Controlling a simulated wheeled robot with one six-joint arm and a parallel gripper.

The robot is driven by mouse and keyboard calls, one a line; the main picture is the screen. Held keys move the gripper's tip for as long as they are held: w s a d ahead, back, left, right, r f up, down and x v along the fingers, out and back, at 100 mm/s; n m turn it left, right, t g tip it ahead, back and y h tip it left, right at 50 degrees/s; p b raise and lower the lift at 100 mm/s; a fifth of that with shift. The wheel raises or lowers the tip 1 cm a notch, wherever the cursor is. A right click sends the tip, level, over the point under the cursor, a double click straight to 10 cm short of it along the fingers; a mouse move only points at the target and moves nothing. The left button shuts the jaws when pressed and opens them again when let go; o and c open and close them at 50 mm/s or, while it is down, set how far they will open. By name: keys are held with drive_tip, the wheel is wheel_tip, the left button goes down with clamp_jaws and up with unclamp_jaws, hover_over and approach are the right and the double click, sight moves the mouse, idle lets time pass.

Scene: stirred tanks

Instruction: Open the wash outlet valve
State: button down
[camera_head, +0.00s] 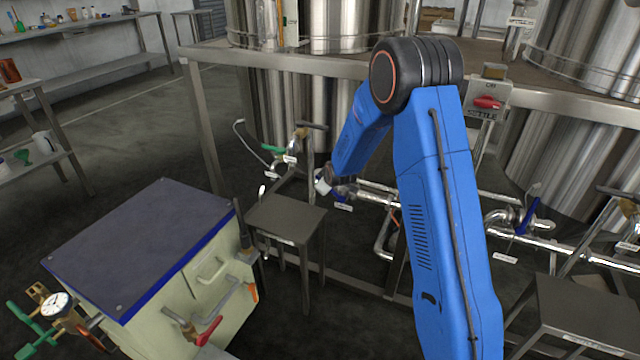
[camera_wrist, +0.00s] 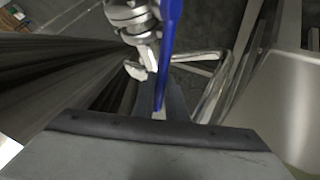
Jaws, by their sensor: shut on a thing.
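My gripper (camera_head: 328,187) is at the pipework below the stainless tanks, between the small dark table and my blue arm. In the wrist view my gripper (camera_wrist: 158,108) is shut on the lower end of a long blue valve lever (camera_wrist: 170,45). The lever runs up beside a silver valve body (camera_wrist: 138,22) with pipe fittings.
A green-handled valve (camera_head: 272,149) is left of my gripper, and a blue-handled valve (camera_head: 530,215) is to the right. A small dark table (camera_head: 285,217) stands close by. A chest with a dark lid (camera_head: 145,240) is at front left. The tank frame (camera_head: 200,125) surrounds the pipes.

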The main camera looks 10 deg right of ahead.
idle(0.4)
drive_tip(key=c, duration=1.8)
unclamp_jaws()
drive_tip(key=shift+o, duration=0.2)
drive_tip(key=v, duration=1.7)
drive_tip(key=shift+s+r, duration=0.1)
drive_tip(key=shift+r, duration=0.05)
